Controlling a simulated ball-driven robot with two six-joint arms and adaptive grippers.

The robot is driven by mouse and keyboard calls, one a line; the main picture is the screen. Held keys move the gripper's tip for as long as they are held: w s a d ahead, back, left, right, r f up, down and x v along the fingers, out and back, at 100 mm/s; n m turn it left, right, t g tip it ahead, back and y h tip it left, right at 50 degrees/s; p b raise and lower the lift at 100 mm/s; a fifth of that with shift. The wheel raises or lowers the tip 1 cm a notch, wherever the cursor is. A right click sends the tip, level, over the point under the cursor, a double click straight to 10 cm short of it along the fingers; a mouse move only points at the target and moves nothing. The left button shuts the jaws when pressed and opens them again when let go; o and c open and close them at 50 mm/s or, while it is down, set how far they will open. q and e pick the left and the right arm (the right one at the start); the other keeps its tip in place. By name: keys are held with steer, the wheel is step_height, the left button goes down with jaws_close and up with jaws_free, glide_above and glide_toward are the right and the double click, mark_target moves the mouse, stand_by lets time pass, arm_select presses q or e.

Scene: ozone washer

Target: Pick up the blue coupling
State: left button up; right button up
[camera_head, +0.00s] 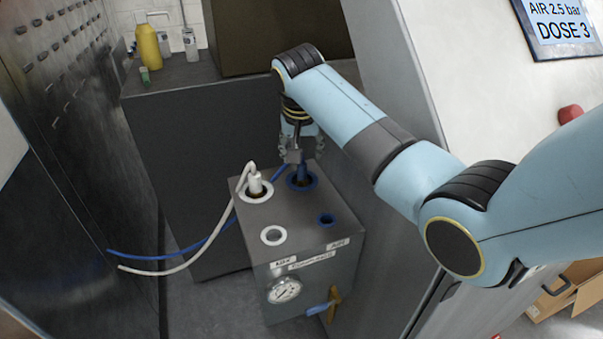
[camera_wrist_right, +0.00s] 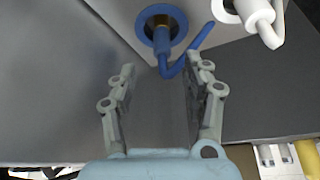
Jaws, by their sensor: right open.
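The blue coupling (camera_head: 303,171) stands in a blue-ringed socket at the back right of a grey metal box. In the right wrist view the blue coupling (camera_wrist_right: 166,65) shows ahead of the fingertips, with its blue bend rising to the right. My right gripper (camera_head: 292,156) is above and beside it in the head view. In the right wrist view my right gripper (camera_wrist_right: 160,68) is open, with a finger on either side of the coupling's line; whether they touch it I cannot tell. My left gripper is not in view.
A white coupling (camera_head: 256,184) with a white hose sits in the box's (camera_head: 289,213) back left socket. A gauge (camera_head: 284,290) is on the front face. A yellow bottle (camera_head: 149,47) stands behind.

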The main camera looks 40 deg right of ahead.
mark_target(302, 165)
steer(key=shift+x, duration=1.05)
steer(key=shift+w+f, duration=0.15)
steer(key=shift+f, duration=0.25)
steer(key=x, duration=0.3)
steer(key=shift+a+f, duration=0.1)
steer(key=shift+f, duration=0.3)
steer(key=shift+w+f, duration=0.15)
steer(key=shift+f, duration=0.3)
steer(key=c, duration=0.4)
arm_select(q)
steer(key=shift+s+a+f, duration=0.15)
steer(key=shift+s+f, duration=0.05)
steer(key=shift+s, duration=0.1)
arm_select(e)
jaws_close()
